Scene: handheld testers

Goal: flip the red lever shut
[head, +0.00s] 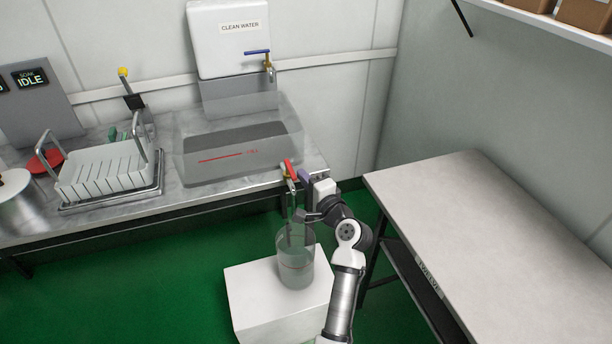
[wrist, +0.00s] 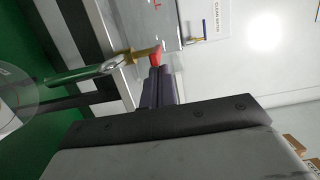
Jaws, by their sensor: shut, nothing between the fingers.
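The red lever (head: 290,170) sits on a brass tap at the front right edge of the clear tank (head: 240,155). In the wrist view the red lever (wrist: 155,54) shows end-on just past my fingertips, with the brass valve and metal spout (wrist: 88,72) running left from it. My gripper (head: 303,178) is shut and empty, just right of the lever. In the wrist view its dark purple fingers (wrist: 160,75) lie together with their tips at the lever; I cannot tell whether they touch it. The lever's exact angle is hard to tell.
A clear cylinder (head: 296,268) stands under the spout on a white block (head: 262,300). A clean-water dispenser (head: 235,50) with a blue-handled tap is on the wall behind. A white dish rack (head: 100,178) is on the counter, left. A bare table (head: 480,210) stands right.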

